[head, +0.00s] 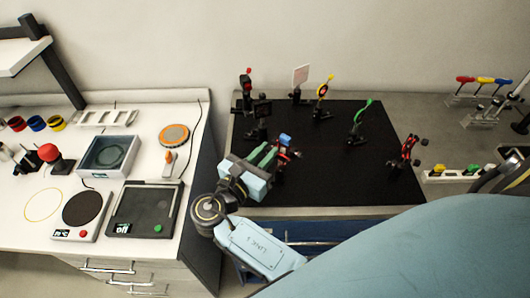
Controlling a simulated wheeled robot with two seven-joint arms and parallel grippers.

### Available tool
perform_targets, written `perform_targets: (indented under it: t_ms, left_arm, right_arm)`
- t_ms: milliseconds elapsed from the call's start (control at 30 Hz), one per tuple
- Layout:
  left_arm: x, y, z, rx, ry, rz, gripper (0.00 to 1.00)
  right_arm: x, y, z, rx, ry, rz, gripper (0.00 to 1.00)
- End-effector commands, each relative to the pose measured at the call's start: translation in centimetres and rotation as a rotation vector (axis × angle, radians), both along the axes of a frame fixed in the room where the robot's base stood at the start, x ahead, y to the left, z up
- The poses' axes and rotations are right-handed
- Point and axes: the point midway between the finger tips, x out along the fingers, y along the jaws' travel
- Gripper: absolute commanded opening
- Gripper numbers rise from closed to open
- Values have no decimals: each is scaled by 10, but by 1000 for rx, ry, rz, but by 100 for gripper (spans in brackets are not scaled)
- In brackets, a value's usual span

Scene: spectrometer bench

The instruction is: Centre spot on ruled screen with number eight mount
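The ruled screen (300,75) is a small pale upright card with faint pinkish marks, on a black post at the back of the black breadboard (335,180). Several mounts stand on the board: one with a red knob (247,88), a dark square one (261,112), a yellow-topped one (322,95), a green-topped one (360,122) and a red-and-black one (405,152). No mount numbers or spot are legible.
A white bench at left holds a hotplate (83,208), a black-topped balance (146,212), a grey tray (108,156) and an orange disc (174,135). Coloured-handled drivers (483,80) hang at right, above a strip of coloured parts (455,172). The board's front right is clear.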

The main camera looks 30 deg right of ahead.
Motion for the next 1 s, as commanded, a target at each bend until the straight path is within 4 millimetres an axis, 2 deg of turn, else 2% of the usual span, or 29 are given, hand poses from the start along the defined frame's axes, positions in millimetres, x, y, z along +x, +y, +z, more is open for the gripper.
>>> perform_targets:
  t_ms: [467,1000]
  left_arm:
    - [-1,0,1,0,2,0,0]
    - [-2,0,-4,1,3,0,0]
  right_arm:
    - [0,0,0,38,-79,0,0]
    - [-1,1,-2,198,-437,3,0]
